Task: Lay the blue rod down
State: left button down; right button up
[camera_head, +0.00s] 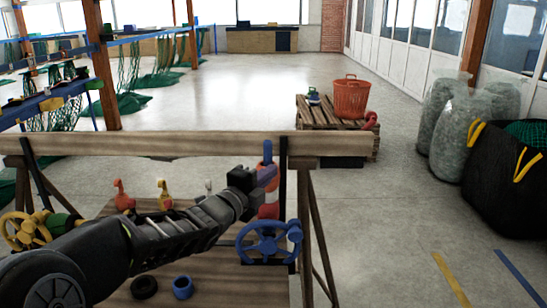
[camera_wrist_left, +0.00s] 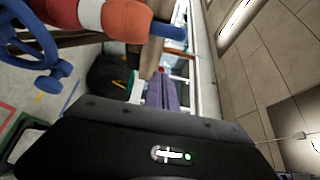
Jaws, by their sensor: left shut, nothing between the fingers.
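The blue rod (camera_head: 268,152) stands upright at the right end of the bench, its top showing above orange and white pieces (camera_head: 268,205) around it. In the left wrist view, the blue rod (camera_wrist_left: 168,31) sticks out of the end of the orange and white pieces (camera_wrist_left: 122,20). My left gripper (camera_head: 268,175) is shut and empty, its purple fingers close to the rod in the head view; whether they touch is unclear. The fingers also show in the left wrist view (camera_wrist_left: 161,88), apart from the rod in the picture. My right gripper is out of view.
A blue handwheel (camera_head: 268,241) is beside the rod's base. Red (camera_head: 123,198) and yellow (camera_head: 164,196) fittings stand behind my left arm; a black ring (camera_head: 144,287) and a blue ring (camera_head: 183,287) lie in front. A wooden beam (camera_head: 200,144) crosses behind.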

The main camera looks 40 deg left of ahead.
pick_arm(q)
jog(key=w+a+p, duration=0.1)
jog(key=w, duration=0.1)
jog(key=w+a+p, duration=0.1)
jog(key=w+a, duration=0.1)
jog(key=w, duration=0.1)
jog(key=w+a+p, duration=0.1)
jog(key=w+p, duration=0.1)
jog(key=w, duration=0.1)
jog(key=shift+w+a+r, duration=0.1)
jog(key=shift+w+a, duration=0.05)
jog(key=shift+w, duration=0.05)
jog(key=shift+s+a, duration=0.1)
jog(key=shift+a, duration=0.2)
